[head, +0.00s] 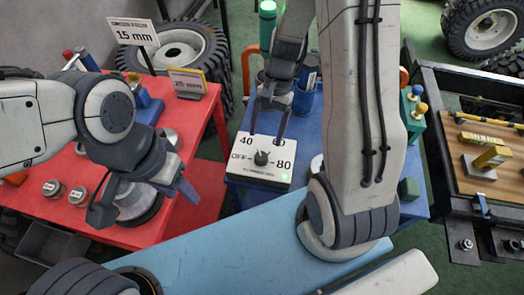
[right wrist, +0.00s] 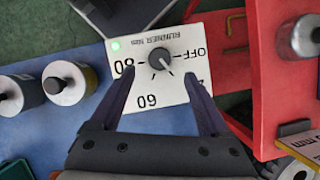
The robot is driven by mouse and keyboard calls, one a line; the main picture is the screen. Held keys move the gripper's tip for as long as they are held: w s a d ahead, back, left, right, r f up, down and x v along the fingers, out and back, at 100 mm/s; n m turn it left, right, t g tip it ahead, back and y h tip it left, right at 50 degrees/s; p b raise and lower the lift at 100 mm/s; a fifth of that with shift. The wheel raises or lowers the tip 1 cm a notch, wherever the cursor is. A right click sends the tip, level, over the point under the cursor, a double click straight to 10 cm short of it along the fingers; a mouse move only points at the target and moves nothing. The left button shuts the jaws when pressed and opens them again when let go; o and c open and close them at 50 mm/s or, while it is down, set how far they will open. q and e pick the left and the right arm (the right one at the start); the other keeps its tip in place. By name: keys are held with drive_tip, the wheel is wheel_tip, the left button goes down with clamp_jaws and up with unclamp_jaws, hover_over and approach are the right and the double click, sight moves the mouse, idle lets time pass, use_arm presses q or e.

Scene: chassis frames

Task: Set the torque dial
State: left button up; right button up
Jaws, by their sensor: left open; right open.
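The torque dial is a dark round knob (head: 261,158) on a white box (head: 245,170) on the blue table. OFF, 40 and 80 show in the head view; the right wrist view shows 60 too, with 40 mostly covered by a finger. In that view the knob (right wrist: 160,59) sits just beyond my fingertips; I cannot tell which mark it points at. A green lamp (right wrist: 116,45) glows at the box corner. My right gripper (head: 267,134) is open and empty above the box, its fingers apart. My left gripper (head: 138,203) is open over the red table, away from the dial.

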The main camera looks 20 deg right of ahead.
sight(261, 155)
drive_tip(key=x, duration=0.7)
clamp_jaws()
